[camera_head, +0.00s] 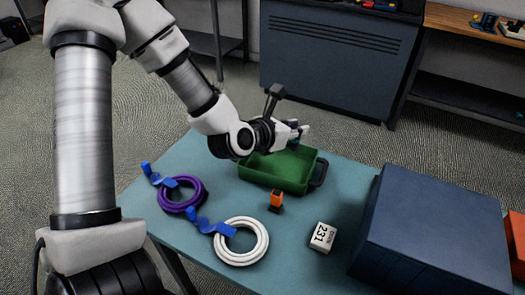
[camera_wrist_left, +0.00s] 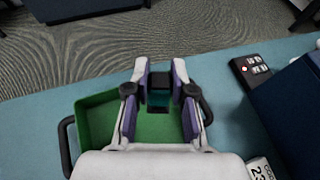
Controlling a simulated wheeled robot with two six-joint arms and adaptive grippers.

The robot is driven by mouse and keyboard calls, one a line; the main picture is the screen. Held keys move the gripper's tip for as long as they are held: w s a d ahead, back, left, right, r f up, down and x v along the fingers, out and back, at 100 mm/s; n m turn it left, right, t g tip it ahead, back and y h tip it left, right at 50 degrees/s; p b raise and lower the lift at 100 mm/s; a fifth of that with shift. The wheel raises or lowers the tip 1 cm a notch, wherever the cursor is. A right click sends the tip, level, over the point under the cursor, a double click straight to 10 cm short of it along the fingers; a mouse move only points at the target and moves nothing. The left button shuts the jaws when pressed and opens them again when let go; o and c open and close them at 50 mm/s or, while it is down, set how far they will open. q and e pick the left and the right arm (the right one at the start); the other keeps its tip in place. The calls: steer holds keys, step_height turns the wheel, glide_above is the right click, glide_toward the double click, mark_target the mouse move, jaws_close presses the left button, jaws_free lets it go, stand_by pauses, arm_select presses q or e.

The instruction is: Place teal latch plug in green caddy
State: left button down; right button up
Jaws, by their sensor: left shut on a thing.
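The green caddy (camera_head: 262,179) is an open tray with dark handles on the teal table, and it also shows in the left wrist view (camera_wrist_left: 95,122). My left gripper (camera_head: 301,131) reaches over the caddy's far side. In the left wrist view its fingers (camera_wrist_left: 160,95) are shut on the teal latch plug (camera_wrist_left: 159,98), which has a dark top. The plug shows only as a small teal patch (camera_head: 293,144) in the head view. It is held above the caddy's inside; its exact height is hard to tell. My right gripper is not in view.
A purple cable coil (camera_head: 182,206) and a white coil (camera_head: 241,257), both with blue ends, lie front left. An orange-and-black plug (camera_head: 277,199) and a white block marked 231 (camera_head: 322,237) lie before the caddy. A large dark blue box (camera_head: 435,220) stands right.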

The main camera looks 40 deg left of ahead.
arm_select(q)
steer(key=shift+w+d+r, duration=0.1)
steer(key=shift+d+r, duration=0.1)
steer(key=shift+d, duration=0.1)
step_height(320, 180, down, 9)
steer(key=shift+d+r+b, duration=0.1)
steer(key=shift+d+b, duration=0.05)
steer(key=shift+b, duration=1)
steer(key=shift+f, duration=0.35)
steer(key=shift+f, duration=0.2)
steer(key=c, duration=1)
jaws_free()
steer(key=shift+r, duration=0.15)
